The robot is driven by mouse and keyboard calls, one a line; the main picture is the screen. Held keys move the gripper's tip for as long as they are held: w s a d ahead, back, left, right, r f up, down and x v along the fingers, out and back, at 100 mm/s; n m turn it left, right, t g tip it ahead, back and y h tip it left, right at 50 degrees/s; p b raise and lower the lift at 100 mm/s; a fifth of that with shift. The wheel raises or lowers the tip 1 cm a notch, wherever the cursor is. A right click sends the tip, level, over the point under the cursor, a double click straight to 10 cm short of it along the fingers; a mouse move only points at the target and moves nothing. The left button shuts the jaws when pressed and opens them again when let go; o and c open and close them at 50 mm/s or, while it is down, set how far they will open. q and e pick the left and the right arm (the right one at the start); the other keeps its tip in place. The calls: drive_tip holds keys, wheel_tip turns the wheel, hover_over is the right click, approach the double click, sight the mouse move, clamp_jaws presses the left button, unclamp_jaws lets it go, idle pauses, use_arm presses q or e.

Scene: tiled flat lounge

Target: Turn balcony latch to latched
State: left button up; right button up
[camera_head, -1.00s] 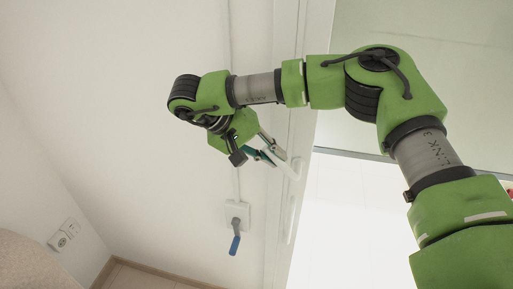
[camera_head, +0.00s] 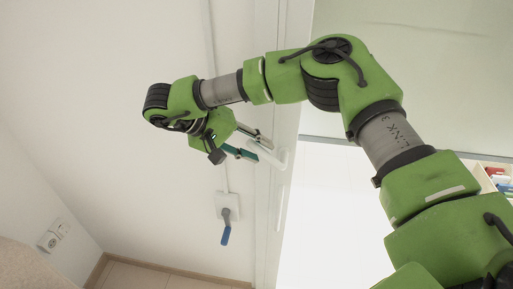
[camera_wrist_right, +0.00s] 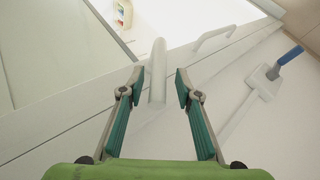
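The balcony latch appears to be the white lever handle (camera_head: 281,160) on the white door frame; it also shows in the right wrist view (camera_wrist_right: 157,72). My right gripper (camera_head: 262,146) is at this handle. In the right wrist view my right gripper (camera_wrist_right: 156,84) is open, with one green-padded finger on each side of the white lever. Gaps show between the lever and both fingers there. How deep the lever sits between the fingers is hard to tell. My left gripper is not in view.
A grey lever with a blue grip (camera_head: 226,226) hangs from a white wall plate below my gripper. A long white pull handle (camera_head: 284,205) is on the door frame. A wall socket (camera_head: 52,236) is at lower left. Coloured items (camera_head: 500,180) show at the right edge.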

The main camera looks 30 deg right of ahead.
drive_tip(key=shift+a+r, duration=0.1)
drive_tip(key=v, duration=1.1)
drive_tip(key=shift+a+r, duration=0.2)
drive_tip(key=shift+a, duration=0.05)
